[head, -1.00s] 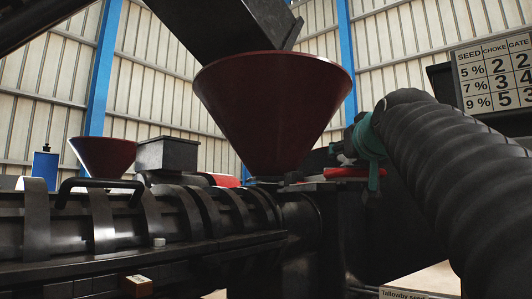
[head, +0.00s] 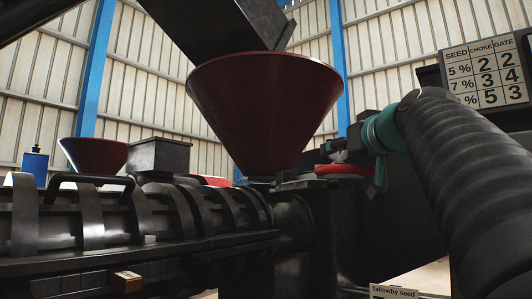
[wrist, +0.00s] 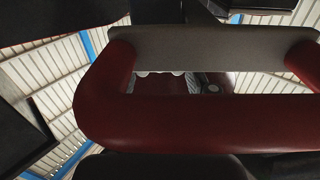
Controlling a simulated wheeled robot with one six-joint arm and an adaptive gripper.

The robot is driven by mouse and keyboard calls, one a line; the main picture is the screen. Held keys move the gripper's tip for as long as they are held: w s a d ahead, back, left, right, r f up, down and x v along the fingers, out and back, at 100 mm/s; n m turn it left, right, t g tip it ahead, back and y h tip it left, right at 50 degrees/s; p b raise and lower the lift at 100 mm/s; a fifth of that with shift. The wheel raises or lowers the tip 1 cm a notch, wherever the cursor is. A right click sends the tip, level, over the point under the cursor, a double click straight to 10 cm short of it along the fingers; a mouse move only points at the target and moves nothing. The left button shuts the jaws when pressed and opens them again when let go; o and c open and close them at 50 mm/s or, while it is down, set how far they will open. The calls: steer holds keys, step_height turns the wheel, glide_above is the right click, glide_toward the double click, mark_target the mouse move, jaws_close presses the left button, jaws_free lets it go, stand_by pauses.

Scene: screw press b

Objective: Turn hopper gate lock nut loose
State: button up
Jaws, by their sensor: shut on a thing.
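The red hopper (head: 262,110) stands above the press, with a flat gate under its mouth. A red handle (head: 343,170) juts out at the gate's right side. In the wrist view it is a large red loop (wrist: 180,125) with a grey bar across its far side, close to the camera. My gripper (head: 334,146) is at the gate, just above the red handle in the head view. It is shut on what appears to be the lock nut. The grip itself is mostly hidden; a small dark ribbed piece shows through the loop.
A dark chute (head: 215,22) comes down over the hopper. The black press barrel (head: 100,220) with curved bands runs left. A smaller red hopper (head: 94,153) is behind it. A seed, choke and gate chart (head: 487,75) hangs at upper right. A label (head: 393,292) is at the bottom.

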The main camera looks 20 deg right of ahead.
steer(key=shift+f, duration=0.1)
steer(key=o, duration=1.2)
steer(key=shift+c, duration=0.2)
steer(key=shift+a+m+h+p, duration=0.15)
steer(key=shift+m+h+p, duration=0.15)
steer(key=shift+h+p, duration=0.1)
steer(key=shift+a+m+h+p, duration=0.15)
steer(key=shift+m+h+p, duration=0.2)
steer(key=shift+m+h, duration=0.8)
steer(key=shift+w+a+m+g+h+b, duration=0.15)
steer(key=shift+m+g+h+b, duration=0.5)
steer(key=shift+h, duration=0.9)
steer(key=shift+w+a+m+g+h+b, duration=0.15)
steer(key=shift+m+g+h+b, duration=0.15)
steer(key=shift+m+g+h, duration=0.9)
